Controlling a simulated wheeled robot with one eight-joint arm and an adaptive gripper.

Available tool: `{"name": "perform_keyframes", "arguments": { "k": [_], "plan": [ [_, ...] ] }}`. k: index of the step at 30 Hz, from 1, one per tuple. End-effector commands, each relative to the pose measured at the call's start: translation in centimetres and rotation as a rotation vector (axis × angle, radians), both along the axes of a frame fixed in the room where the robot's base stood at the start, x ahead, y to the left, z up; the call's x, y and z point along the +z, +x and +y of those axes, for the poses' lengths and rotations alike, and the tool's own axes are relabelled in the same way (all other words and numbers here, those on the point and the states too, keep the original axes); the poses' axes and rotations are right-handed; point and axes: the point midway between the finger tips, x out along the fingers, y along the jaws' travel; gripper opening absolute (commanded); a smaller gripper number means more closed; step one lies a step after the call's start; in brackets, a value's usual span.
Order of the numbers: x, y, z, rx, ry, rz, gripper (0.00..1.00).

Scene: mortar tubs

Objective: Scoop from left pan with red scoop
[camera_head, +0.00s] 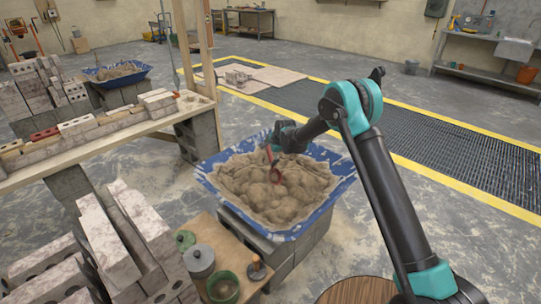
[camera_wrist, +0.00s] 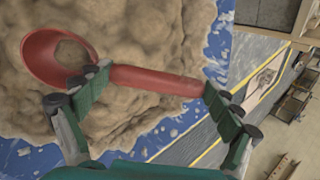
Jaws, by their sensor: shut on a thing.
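A blue pan (camera_head: 209,183) heaped with lumpy tan mortar (camera_head: 262,185) stands in the middle of the head view. The red scoop (camera_head: 275,174) is over the heap, its bowl low against the mortar; I cannot tell how deep it sits. My gripper (camera_head: 272,146) is above the far part of this pan. In the wrist view, my gripper (camera_wrist: 157,85) is shut on the scoop, one finger near the bowl and one near the handle's end. The scoop's bowl (camera_wrist: 35,55) shows a tan patch inside. A second blue pan (camera_head: 139,75) with mortar stands farther back left.
The near pan rests on grey blocks (camera_head: 290,255). A small wooden table (camera_head: 205,235) with a grey pot (camera_head: 199,262) and green bowl (camera_head: 223,288) is in front. Stone slabs (camera_head: 105,240) lean at left, below a plank shelf with a wooden post.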

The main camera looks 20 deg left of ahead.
Motion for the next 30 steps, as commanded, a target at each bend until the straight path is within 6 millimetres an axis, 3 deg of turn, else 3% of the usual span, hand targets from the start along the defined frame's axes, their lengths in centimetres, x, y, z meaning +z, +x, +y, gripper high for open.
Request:
{"name": "perform_keyframes", "arguments": {
  "k": [30],
  "plan": [
    [-9.1, -0.4, -0.3, 0.0, -0.001, 0.001, 0.31]
  ]
}}
